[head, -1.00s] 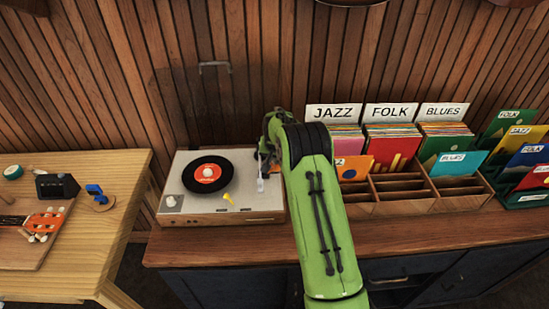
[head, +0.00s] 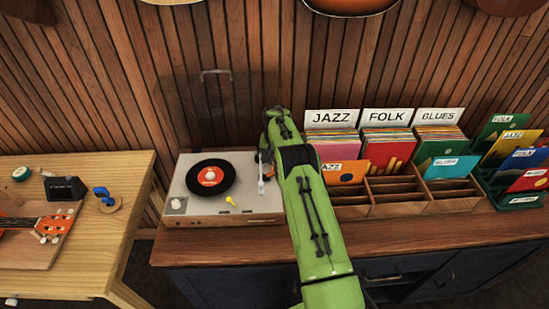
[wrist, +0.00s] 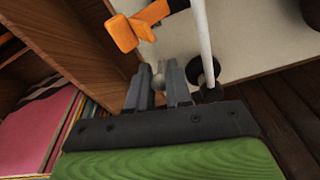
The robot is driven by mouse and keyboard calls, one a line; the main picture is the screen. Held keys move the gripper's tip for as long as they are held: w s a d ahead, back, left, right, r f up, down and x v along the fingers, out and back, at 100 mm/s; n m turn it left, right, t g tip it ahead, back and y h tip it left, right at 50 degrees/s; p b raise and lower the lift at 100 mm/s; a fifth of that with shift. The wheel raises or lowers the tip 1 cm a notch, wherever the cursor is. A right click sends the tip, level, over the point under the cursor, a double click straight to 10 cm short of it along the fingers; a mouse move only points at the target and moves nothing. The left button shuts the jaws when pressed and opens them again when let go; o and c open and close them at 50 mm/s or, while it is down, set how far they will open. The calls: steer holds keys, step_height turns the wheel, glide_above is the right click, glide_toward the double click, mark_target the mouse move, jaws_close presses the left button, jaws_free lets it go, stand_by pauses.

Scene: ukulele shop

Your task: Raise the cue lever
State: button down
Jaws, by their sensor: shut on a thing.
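The record player (head: 240,205) stands on the counter with a black record (head: 210,178) on it. Its white tonearm (head: 261,178) lies along the right side and also shows in the wrist view (wrist: 204,35). My gripper (wrist: 160,76) is at the player's right edge, beside the tonearm. Its fingers are nearly together on a small grey rounded knob, apparently the cue lever (wrist: 158,70), mostly hidden between them. An orange angled piece (wrist: 123,33) lies just beyond the fingertips, outside them. In the head view my arm hides most of the gripper.
Wooden record bins (head: 400,190) with JAZZ, FOLK and BLUES signs stand close to the right of my arm. The player's clear lid (head: 215,100) is raised behind it. A wooden table (head: 95,255) stands at left.

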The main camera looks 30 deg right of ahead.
steer(key=c, duration=1.1)
jaws_free()
steer(key=r, duration=0.5)
steer(key=s+r, duration=0.1)
steer(key=r, duration=0.4)
steer(key=s+r+p, duration=0.1)
steer(key=r, duration=0.4)
steer(key=shift+s+a+r, duration=0.1)
steer(key=shift+a+r, duration=0.25)
steer(key=shift+a, duration=0.05)
steer(key=shift+c, duration=0.2)
